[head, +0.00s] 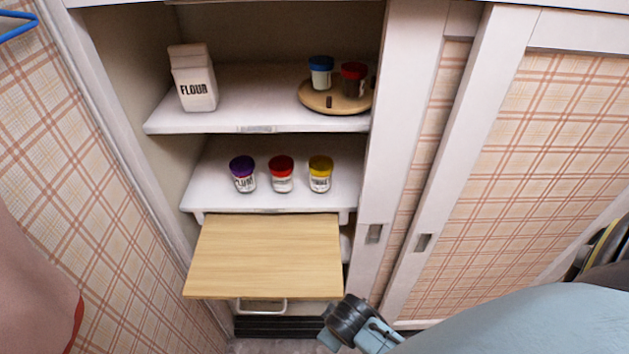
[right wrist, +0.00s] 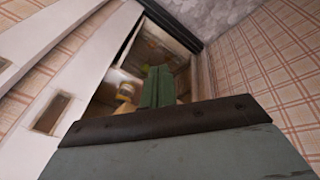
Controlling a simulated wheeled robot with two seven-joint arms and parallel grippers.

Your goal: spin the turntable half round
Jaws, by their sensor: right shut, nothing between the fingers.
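The turntable (head: 314,101) is a round wooden tray at the right end of the upper cupboard shelf. A blue-lidded jar (head: 320,75) and a red-lidded jar (head: 353,82) stand on it. A small dark upright peg (head: 329,102) shows near its front edge, and its right edge is partly hidden by the white door frame. My right gripper's green fingers (right wrist: 164,84) are together and empty in the right wrist view, with the blurred cupboard inside beyond them. In the head view my right arm is low in front, well below the turntable. My left gripper is not in view.
A flour carton (head: 195,80) stands left on the upper shelf. Purple-lidded (head: 243,174), red-lidded (head: 281,174) and yellow-lidded (head: 319,174) jars stand on the shelf below. A wooden board (head: 265,257) juts out beneath. Sliding doors (head: 440,150) border the opening's right side.

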